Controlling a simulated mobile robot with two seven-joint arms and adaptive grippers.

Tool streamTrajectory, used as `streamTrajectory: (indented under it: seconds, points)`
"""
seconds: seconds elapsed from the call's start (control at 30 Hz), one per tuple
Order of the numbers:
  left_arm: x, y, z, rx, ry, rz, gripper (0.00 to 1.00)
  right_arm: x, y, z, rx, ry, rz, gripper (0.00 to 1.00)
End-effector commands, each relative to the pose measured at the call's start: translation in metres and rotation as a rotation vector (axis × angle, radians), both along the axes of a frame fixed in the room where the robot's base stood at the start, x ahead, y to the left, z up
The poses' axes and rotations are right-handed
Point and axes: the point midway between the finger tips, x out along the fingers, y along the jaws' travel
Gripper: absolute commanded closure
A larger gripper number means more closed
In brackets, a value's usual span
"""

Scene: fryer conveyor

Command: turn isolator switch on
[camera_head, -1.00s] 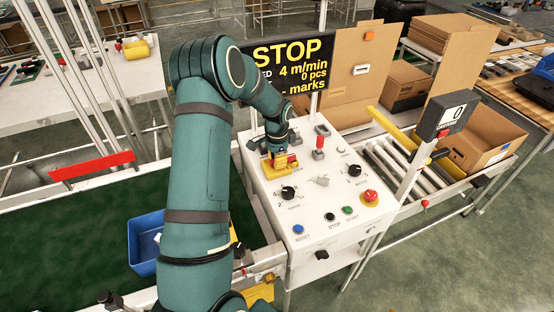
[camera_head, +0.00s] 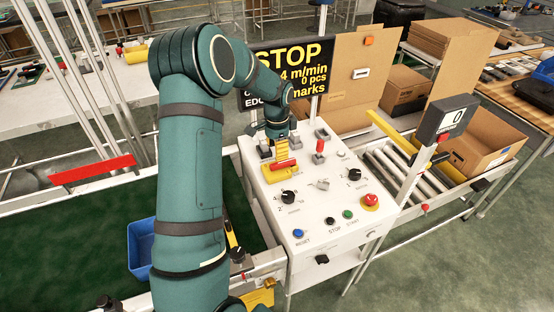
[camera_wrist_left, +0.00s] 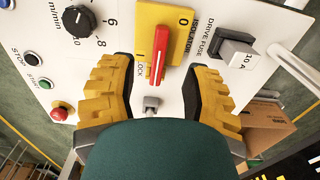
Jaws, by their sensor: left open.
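The isolator switch is a red handle (camera_head: 285,163) on a yellow plate (camera_head: 277,175) on the white control panel. In the left wrist view the red handle (camera_wrist_left: 159,55) runs up and down the picture across the yellow plate (camera_wrist_left: 182,45), which is marked 0 and I, with ISOLATOR and LOCK labels beside it. My left gripper (camera_head: 283,147) is just above and behind the switch. Its yellow fingers (camera_wrist_left: 158,98) are open, one on each side of the handle, with gaps between. I see no clear contact. My right gripper is out of view.
The fuse switch (camera_wrist_left: 236,52), small grey toggle (camera_wrist_left: 151,104) and speed knob (camera_wrist_left: 78,20) are close around the isolator.

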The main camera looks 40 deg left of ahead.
Motion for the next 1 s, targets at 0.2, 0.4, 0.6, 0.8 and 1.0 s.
streamTrajectory:
  seconds: [0.2,0.4,0.6,0.8,1.0]
  points:
    - [0.001,0.000,0.037,0.001,-0.002,-0.001,0.52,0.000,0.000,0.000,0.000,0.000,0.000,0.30]
    - [0.000,0.000,0.050,0.000,0.000,0.000,0.52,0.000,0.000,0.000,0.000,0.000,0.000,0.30]
    - [0.000,0.000,0.051,0.000,0.001,-0.001,0.52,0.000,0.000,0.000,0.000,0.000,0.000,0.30]
    - [0.000,0.000,0.051,0.000,0.001,-0.001,0.52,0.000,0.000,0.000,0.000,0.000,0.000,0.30]
    - [0.000,0.000,0.052,0.000,0.001,-0.001,0.52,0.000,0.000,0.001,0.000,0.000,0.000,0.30]
